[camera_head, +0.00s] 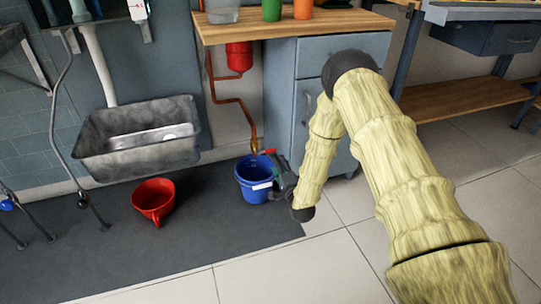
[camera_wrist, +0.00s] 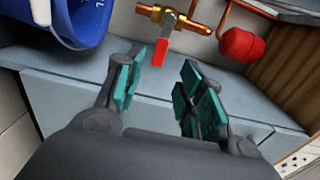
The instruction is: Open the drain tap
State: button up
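The drain tap shows in the wrist view as a brass valve (camera_wrist: 170,17) on a copper pipe, with a red lever (camera_wrist: 160,52). The lever points down toward my gripper in that picture. My gripper (camera_wrist: 160,82) is open and empty, its teal finger pads apart, with the lever just beyond the gap between the fingertips. I cannot tell whether anything touches. In the head view the red lever (camera_head: 270,151) shows small above the blue bucket (camera_head: 252,191), and my gripper (camera_head: 279,172) is beside the bucket's right side, its fingers partly hidden.
The bucket also looms at the upper left of the wrist view (camera_wrist: 45,30). A blue-grey cabinet (camera_head: 282,95) and wooden counter (camera_head: 290,24) stand close by. A red funnel-like vessel (camera_head: 153,199) and a metal sink (camera_head: 150,155) are left. The tiled floor in front is clear.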

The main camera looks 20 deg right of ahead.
aim_at(271, 151)
jog(key=w+b, duration=0.2)
jog(key=w, duration=0.2)
jog(key=w+b, duration=0.1)
jog(key=w, duration=0.3)
jog(key=shift+w+a+f+b, duration=0.1)
jog(key=shift+w+a+b, duration=0.1)
jog(key=shift+w+b, duration=0.15)
jog(key=shift+w, duration=0.65)
grip_shut()
